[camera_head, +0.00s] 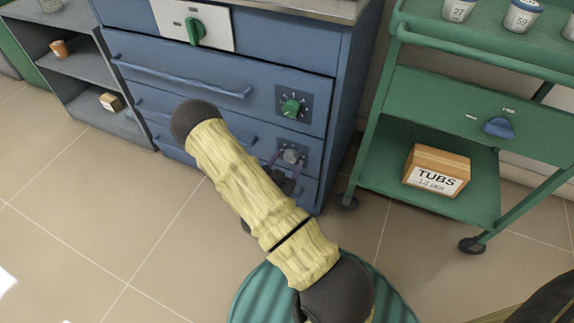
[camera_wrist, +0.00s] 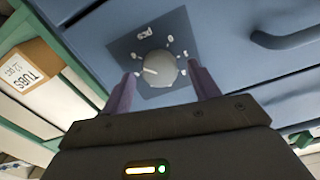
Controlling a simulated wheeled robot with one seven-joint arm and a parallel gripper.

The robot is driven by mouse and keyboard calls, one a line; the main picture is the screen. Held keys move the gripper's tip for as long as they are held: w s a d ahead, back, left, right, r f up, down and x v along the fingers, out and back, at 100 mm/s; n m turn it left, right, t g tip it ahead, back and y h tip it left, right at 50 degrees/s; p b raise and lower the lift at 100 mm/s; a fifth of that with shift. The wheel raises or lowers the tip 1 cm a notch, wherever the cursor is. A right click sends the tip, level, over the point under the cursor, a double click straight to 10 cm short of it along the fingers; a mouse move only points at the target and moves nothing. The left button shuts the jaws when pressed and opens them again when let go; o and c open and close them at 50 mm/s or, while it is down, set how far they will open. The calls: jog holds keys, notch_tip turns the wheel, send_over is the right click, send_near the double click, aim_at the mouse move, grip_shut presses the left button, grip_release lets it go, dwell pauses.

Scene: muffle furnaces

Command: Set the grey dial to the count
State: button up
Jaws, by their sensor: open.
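The grey dial (camera_head: 291,156) is on a dark square plate low on the blue cabinet's front. In the wrist view the dial (camera_wrist: 160,68) is round, with a pale pointer line toward the picture's left and small white marks around it, too blurred to read. My gripper (camera_wrist: 163,82) is open, its two purple fingers on either side of the dial. I cannot tell whether they touch it. In the head view my gripper (camera_head: 285,168) is at the dial, partly hidden by my arm.
The blue cabinet (camera_head: 200,112) also bears a green dial (camera_head: 291,107), a green knob (camera_head: 195,31) and bar handles. A green cart (camera_head: 440,97) at the right holds labelled tubs (camera_head: 522,16), a blue knob (camera_head: 498,127) and a TUBS box (camera_head: 437,171). A grey shelf (camera_head: 78,62) stands left.

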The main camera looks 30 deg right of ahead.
jog(key=shift+w+d, duration=0.1)
jog(key=shift+d, duration=0.05)
jog(key=shift+c, duration=0.4)
jog(key=c, duration=0.9)
